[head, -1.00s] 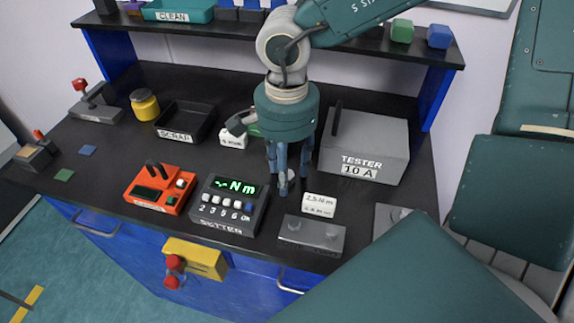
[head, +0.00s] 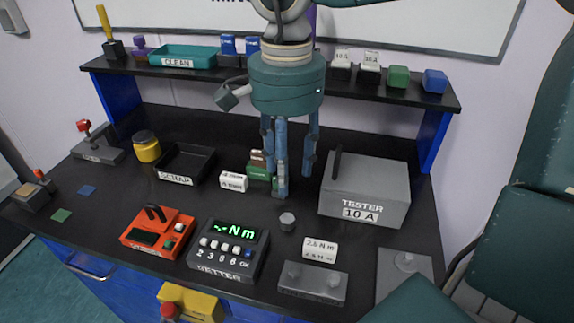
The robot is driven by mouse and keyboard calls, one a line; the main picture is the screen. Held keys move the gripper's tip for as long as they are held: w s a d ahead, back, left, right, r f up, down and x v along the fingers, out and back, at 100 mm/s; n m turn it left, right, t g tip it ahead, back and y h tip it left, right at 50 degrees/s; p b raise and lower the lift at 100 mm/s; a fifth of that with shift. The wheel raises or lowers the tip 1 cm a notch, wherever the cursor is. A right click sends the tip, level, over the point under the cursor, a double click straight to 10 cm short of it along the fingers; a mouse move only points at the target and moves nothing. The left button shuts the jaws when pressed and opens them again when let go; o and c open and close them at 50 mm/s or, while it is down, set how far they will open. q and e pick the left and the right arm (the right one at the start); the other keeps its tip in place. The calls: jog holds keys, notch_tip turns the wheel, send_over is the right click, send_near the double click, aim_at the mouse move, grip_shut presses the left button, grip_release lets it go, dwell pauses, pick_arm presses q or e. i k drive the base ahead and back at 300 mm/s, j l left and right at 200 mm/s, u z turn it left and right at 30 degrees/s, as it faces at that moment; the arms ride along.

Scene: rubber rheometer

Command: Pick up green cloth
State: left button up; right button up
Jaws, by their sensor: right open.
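A small flat green square (head: 62,215), which looks like the green cloth, lies on the black bench top at the far left, near the front edge. My left gripper is out of view.
A blue square (head: 87,190) lies behind the green one. A red-handled device (head: 36,192), scrap tray (head: 185,165), yellow jar (head: 146,147), orange unit (head: 158,232), setter (head: 228,250) and grey tester (head: 364,190) stand around. A hex piece (head: 287,221) lies before my gripper.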

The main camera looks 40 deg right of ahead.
aim_at(397, 77)
jog(key=k, duration=1.5)
